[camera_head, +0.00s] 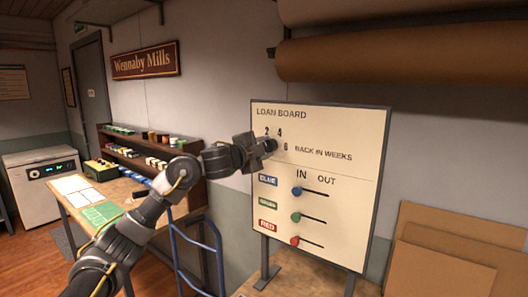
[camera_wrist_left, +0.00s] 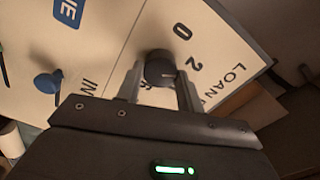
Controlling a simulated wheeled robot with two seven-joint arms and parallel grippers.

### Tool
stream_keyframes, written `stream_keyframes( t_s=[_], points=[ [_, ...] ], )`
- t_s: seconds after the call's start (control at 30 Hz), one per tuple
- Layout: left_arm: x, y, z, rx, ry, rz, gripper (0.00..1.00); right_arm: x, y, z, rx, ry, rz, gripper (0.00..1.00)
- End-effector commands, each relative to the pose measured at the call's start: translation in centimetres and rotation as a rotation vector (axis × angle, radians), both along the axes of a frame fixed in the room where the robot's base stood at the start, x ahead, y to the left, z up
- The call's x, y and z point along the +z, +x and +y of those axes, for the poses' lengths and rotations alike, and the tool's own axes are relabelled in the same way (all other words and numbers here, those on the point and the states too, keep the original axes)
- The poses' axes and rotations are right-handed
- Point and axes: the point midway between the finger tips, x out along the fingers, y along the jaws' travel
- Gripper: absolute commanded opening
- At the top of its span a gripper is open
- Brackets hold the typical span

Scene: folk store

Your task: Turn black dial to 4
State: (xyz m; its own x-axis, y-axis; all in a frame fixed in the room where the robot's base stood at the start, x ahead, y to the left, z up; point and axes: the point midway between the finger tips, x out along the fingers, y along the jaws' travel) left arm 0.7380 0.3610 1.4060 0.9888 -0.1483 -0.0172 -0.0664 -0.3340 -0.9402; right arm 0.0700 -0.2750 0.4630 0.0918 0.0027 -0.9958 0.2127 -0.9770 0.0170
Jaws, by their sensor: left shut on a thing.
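The cream loan board (camera_head: 345,125) stands upright at the right of the head view. It has the numbers 2, 4 and 6 and the words "BACK IN WEEKS". My left gripper (camera_head: 264,147) reaches to the number area and hides most of the black dial (camera_head: 271,145). In the left wrist view the round black dial (camera_wrist_left: 160,68) sits between the two fingers of my left gripper (camera_wrist_left: 160,85), which are shut on it. The numbers 0 and 2 show beside it there. I cannot tell where the dial points. My right gripper is not in view.
Blue (camera_head: 297,191), green (camera_head: 296,217) and red (camera_head: 294,240) sliding knobs sit lower on the board, at the IN ends of their slots. A blue trolley frame (camera_head: 198,245) stands left of the board. Brown sheets (camera_head: 440,275) lean at the right.

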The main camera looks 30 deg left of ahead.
Motion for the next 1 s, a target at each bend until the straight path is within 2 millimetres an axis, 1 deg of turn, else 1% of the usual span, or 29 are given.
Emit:
stream_keyframes(
  t_s=[0.03, 0.7, 1.0],
  points=[
    [-0.2, 0.0, 0.0, 0.001, 0.045, -0.006, 0.14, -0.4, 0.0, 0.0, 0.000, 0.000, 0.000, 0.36],
    [-0.3, 0.0, 0.0, 0.001, 0.668, -0.092, 0.14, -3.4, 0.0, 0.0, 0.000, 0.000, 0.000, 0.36],
    [-0.3, 0.0, 0.0, 0.000, 0.881, -0.122, 0.14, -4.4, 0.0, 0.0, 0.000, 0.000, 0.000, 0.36]
  ],
)
